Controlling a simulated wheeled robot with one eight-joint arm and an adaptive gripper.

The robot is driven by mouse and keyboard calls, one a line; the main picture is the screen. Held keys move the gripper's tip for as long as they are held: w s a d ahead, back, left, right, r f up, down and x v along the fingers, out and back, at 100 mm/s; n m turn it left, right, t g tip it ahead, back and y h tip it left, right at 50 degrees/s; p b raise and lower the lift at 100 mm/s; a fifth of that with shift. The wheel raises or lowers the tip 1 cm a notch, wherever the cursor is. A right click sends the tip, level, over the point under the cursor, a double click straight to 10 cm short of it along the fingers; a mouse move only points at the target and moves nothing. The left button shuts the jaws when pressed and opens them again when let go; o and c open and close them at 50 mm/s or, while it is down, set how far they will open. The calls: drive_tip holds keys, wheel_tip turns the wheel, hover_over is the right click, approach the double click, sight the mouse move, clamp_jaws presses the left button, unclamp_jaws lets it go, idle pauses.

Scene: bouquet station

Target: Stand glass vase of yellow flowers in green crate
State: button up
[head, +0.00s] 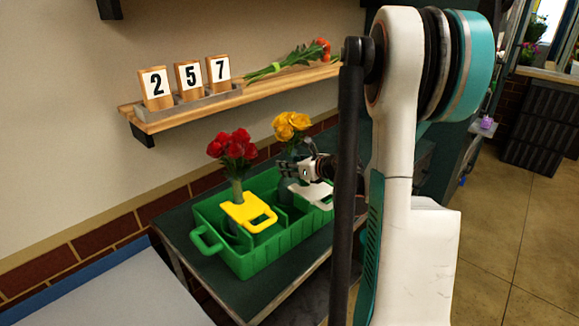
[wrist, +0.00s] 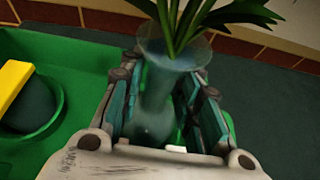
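The glass vase (wrist: 153,105) stands between the fingers of my gripper (wrist: 165,85), which look shut on it. Its rim and green stems show in the wrist view, and it leans slightly in that picture. In the head view its yellow flowers (head: 291,125) rise behind the crate's far side, beside my gripper (head: 303,170); its lower part is mostly hidden there. The green crate (head: 250,262) sits on the dark table, and its edge also shows left of my gripper in the wrist view (wrist: 75,62). I cannot tell whether the vase base touches anything.
A whitish handled plate (head: 312,194) is at the right part. A wall shelf (head: 190,118) above holds number blocks and an orange-flowered bunch (head: 290,62).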

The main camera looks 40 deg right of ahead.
drive_tip(key=shift+o, duration=0.3)
drive_tip(key=shift+s, duration=0.15)
drive_tip(key=v, duration=1.1)
drive_tip(key=shift+s+r, duration=0.25)
drive_tip(key=shift+s, duration=0.05)
